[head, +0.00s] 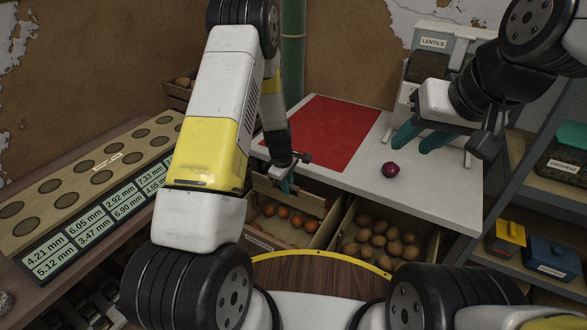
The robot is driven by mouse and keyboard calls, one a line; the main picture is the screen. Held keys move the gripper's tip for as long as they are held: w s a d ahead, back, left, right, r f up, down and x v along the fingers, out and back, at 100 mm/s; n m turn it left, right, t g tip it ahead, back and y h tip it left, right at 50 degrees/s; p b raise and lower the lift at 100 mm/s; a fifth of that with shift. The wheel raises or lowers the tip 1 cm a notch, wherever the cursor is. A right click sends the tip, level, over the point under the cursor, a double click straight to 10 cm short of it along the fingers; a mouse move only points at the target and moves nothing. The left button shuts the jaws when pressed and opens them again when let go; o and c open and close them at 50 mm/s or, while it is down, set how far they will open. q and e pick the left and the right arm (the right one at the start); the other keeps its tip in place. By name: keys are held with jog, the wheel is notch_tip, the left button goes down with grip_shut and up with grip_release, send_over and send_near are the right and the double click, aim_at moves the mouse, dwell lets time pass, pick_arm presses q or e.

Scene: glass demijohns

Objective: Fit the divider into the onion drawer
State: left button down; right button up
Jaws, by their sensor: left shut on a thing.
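The onion drawer (322,235) is a wooden box of orange-brown onions below the white table's front edge. My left gripper (285,184) is over the back of this drawer, pointing down, and is shut on a thin light-brown panel that looks like the divider (265,189). My arm and gripper hide part of the panel. I cannot tell whether it sits in the drawer or just above it. My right gripper (422,140) is over the right of the table, its teal fingers apart, open and empty.
A potato drawer (345,220) adjoins on the right. A red onion (390,170) lies on the white table (432,192), beside a red mat (325,130). A lentil dispenser (434,43) stands behind my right gripper. A board with round holes (125,158) is at left.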

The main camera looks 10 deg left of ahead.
aim_at(287, 201)
pick_arm(q)
jog(key=shift+f, duration=5.2)
dwell(1.0)
dwell(0.7)
jog(key=c, duration=1.3)
grip_release()
jog(key=shift+o, duration=0.2)
jog(key=shift+r, duration=0.1)
